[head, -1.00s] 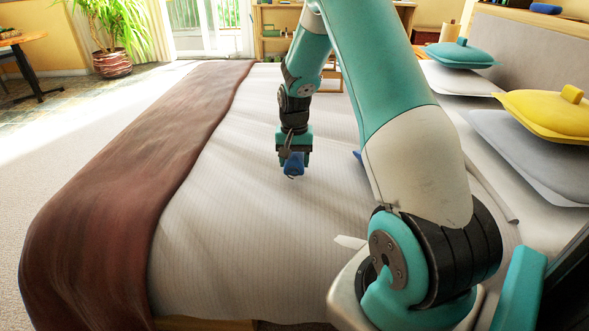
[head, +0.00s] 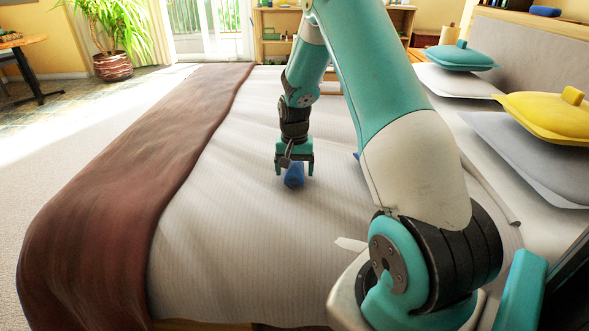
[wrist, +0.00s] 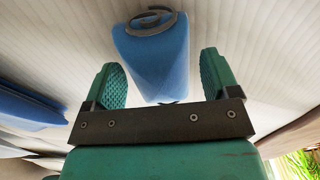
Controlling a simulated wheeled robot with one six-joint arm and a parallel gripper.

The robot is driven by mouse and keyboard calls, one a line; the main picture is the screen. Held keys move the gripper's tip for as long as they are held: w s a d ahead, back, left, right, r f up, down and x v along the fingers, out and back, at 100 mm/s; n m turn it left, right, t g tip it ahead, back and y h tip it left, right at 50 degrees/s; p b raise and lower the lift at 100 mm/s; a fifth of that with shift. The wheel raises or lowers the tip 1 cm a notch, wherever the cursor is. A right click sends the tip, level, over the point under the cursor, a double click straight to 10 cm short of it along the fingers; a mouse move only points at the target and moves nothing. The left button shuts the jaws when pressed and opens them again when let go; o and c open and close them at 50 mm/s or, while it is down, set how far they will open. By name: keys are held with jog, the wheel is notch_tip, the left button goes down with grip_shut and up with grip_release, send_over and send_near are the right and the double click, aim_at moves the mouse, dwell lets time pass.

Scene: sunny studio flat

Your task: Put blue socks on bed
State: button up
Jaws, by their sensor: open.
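The blue socks (head: 294,178), a folded blue bundle, are on the pale striped sheet of the bed (head: 230,240), near its middle. My gripper (head: 295,170) is open just above them, with its fingers apart on either side. In the wrist view the socks (wrist: 155,60) show between and beyond the two green fingertips (wrist: 160,80), with a gap on each side. A dark curled band shows on the end of the socks. They seem to lie on the sheet, though the exact contact is hard to see.
A brown throw (head: 130,180) covers the bed's left side. Yellow (head: 545,115) and teal (head: 460,57) cushions and grey pillows lie at the right. Another blue thing (wrist: 30,108) shows at the left of the wrist view. My arm hides part of the bed.

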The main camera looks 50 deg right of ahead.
aim_at(294, 164)
notch_tip(294, 164, up, 11)
jog(key=p, duration=0.2)
jog(key=shift+p, duration=0.4)
jog(key=s+a+r+n+y, duration=0.1)
jog(key=s+a+r+n, duration=0.15)
jog(key=a, duration=0.45)
jog(key=s+a+r+n+t, duration=0.1)
jog(key=a+r+n, duration=0.25)
jog(key=a, duration=0.35)
jog(key=s+a+r+n+y, duration=0.1)
jog(key=a+r+n, duration=0.1)
jog(key=a+r, duration=0.35)
jog(key=s+a+r+n+g+y, duration=0.1)
jog(key=s+a+r+n+y, duration=0.1)
jog(key=s+a+n, duration=0.6)
jog(key=s+a, duration=0.7)
jog(key=s, duration=0.3)
jog(key=shift+s+a+n, duration=0.3)
jog(key=shift+n, duration=0.1)
jog(key=shift+r, duration=0.15)
notch_tip(294, 164, up, 22)
jog(key=p, duration=2.2)
jog(key=shift+r+p, duration=0.25)
jog(key=shift+p, duration=0.05)
